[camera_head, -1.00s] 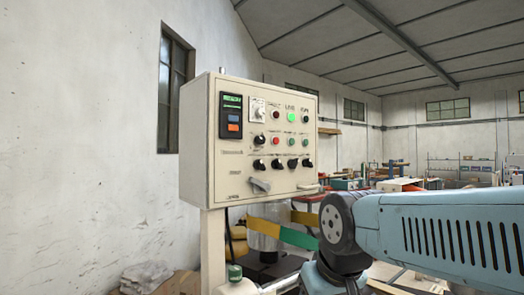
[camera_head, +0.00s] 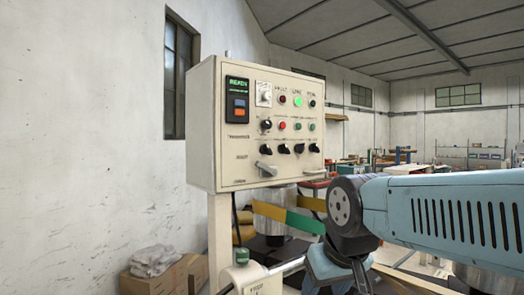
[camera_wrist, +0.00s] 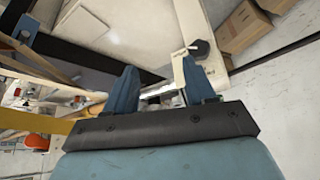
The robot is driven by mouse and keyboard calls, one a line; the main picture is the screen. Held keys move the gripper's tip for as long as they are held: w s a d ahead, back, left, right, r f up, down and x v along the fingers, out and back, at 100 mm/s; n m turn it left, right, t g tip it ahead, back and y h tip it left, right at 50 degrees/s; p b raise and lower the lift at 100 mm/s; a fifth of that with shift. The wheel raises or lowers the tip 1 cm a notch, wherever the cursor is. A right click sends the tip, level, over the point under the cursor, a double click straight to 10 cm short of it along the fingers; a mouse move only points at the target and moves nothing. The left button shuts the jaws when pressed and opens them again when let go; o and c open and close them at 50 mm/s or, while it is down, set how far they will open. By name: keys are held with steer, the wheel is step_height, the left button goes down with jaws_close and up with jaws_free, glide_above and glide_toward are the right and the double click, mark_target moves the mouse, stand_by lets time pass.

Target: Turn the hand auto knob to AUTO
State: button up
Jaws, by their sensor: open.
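A cream control panel (camera_head: 208,130) stands on a post left of centre in the head view. A row of black knobs (camera_head: 283,149) runs across its lower half, and one more black knob (camera_head: 266,125) sits above the row's left end. The labels are too small to read, so I cannot tell which is the hand auto knob or where it points. A grey lever (camera_head: 266,169) sits below the row. My gripper (camera_wrist: 158,80) shows in the wrist view with two blue fingers apart and nothing between them. In the head view my arm is right of and below the panel.
The panel has a lit display (camera_head: 238,86) reading READY and a lit green lamp (camera_head: 298,102). A small box with a green button (camera_head: 242,256) is below it. Cardboard boxes (camera_head: 165,279) stand at the lower left. A white wall is behind.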

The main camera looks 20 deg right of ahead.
steer(key=shift+o, duration=0.3)
steer(key=shift+o, duration=1.1)
steer(key=shift+w+a+r+y, duration=0.25)
steer(key=shift+w+a+y, duration=0.05)
steer(key=m+t+y, duration=0.6)
steer(key=m+t, duration=0.1)
steer(key=t, duration=0.4)
glide_toward(270, 150)
steer(key=x, duration=0.9)
steer(key=shift+w+a, duration=0.1)
steer(key=shift+w, duration=0.05)
